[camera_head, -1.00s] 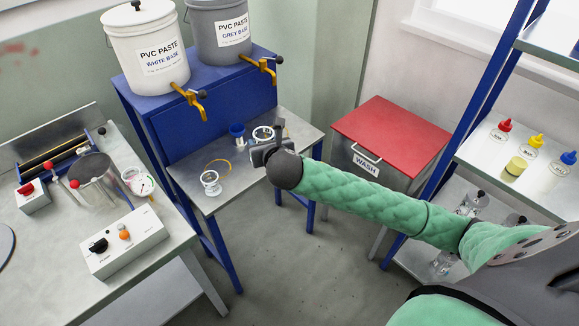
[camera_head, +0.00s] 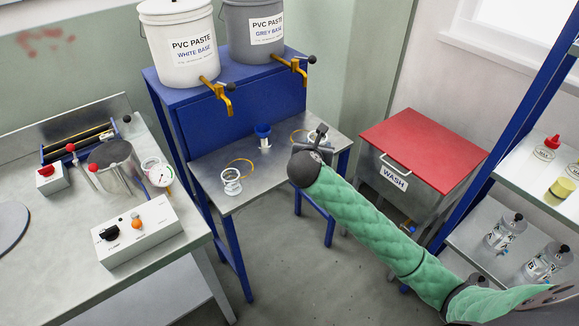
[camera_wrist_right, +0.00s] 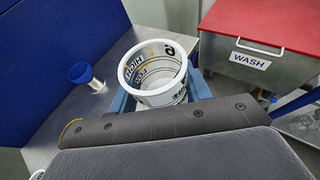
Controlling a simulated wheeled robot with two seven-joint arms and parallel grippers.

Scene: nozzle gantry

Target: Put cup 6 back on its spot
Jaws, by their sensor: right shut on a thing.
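My right gripper (camera_head: 318,146) is over the front right of the metal shelf under the paste buckets. In the right wrist view its blue fingers (camera_wrist_right: 160,103) are shut on cup 6 (camera_wrist_right: 153,72), a clear cup with a white rim and a "6" on its wall. The cup looks upright and empty; its base is hidden, so I cannot tell whether it touches the shelf. In the head view the gripper hides most of it. A yellow ring (camera_head: 298,136) lies just left of the gripper, and another empty yellow ring (camera_head: 240,168) lies further left. My left gripper is out of view.
A clear cup (camera_head: 231,181) stands at the shelf's front left. A blue-topped funnel piece (camera_head: 263,133) stands behind, between the rings. Brass taps (camera_head: 222,98) overhang the shelf's back. The red-lidded wash bin (camera_head: 424,150) is close on the right.

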